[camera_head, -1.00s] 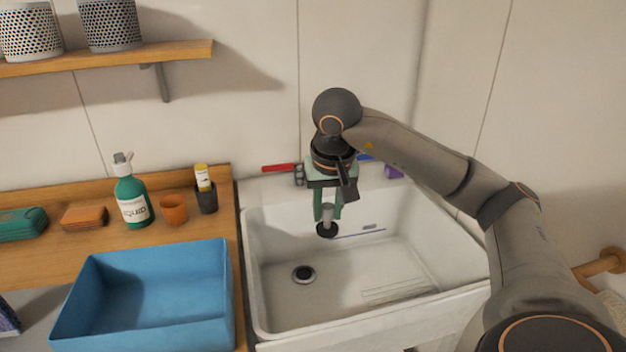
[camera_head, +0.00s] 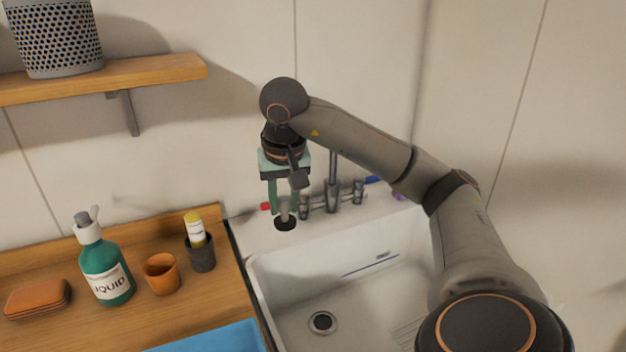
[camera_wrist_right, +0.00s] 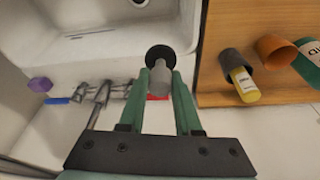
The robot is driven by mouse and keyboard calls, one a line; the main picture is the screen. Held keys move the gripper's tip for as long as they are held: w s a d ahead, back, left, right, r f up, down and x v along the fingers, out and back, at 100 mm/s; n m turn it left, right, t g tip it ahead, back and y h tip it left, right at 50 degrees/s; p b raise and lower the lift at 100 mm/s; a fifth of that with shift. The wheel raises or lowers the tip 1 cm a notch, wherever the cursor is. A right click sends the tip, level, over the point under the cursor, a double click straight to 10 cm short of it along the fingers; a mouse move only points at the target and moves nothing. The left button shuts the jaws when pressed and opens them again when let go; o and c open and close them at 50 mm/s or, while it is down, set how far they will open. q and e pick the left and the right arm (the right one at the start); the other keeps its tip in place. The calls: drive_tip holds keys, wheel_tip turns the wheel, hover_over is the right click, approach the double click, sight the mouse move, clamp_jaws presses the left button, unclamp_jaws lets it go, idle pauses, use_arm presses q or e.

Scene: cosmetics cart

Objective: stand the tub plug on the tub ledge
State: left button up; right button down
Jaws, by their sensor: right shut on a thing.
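My right gripper (camera_head: 284,208) is shut on the tub plug (camera_head: 285,223), a grey stem with a black disc at its lower end. In the head view the plug hangs upright, in front of the left part of the tub ledge (camera_head: 262,235). In the right wrist view the gripper (camera_wrist_right: 160,85) has its green fingers on either side of the plug's grey stem (camera_wrist_right: 160,75). Whether the disc touches the ledge cannot be told. The white tub (camera_head: 365,285) lies below and to the right, with a dark drain (camera_head: 322,322) in its floor. My left gripper is not in view.
Taps (camera_head: 332,195) stand on the ledge right of the plug, near a red item (camera_head: 265,206) and a blue item (camera_head: 372,180). Left on the wooden counter are a green bottle (camera_head: 106,270), an orange cup (camera_head: 161,273), a dark cup with a yellow-capped tube (camera_head: 201,255) and a sponge (camera_head: 38,298).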

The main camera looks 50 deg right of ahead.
drive_tip(key=w+d+f, duration=0.1)
drive_tip(key=w+f, duration=0.2)
drive_tip(key=w, duration=0.1)
drive_tip(key=w+d+f+p, duration=0.1)
drive_tip(key=w+d+f, duration=0.1)
drive_tip(key=w+f, duration=0.1)
drive_tip(key=w+d+f, duration=0.2)
drive_tip(key=w+f, duration=0.1)
drive_tip(key=w, duration=0.2)
drive_tip(key=shift+w+f+p, duration=0.35)
drive_tip(key=shift+w+p, duration=0.05)
drive_tip(key=shift+s+a+x, duration=0.1)
drive_tip(key=shift+a+x, duration=0.05)
drive_tip(key=shift+x, duration=0.65)
drive_tip(key=shift+s+a+x, duration=0.15)
drive_tip(key=shift+x, duration=0.65)
drive_tip(key=shift+f, duration=0.2)
drive_tip(key=c, duration=0.6)
unclamp_jaws()
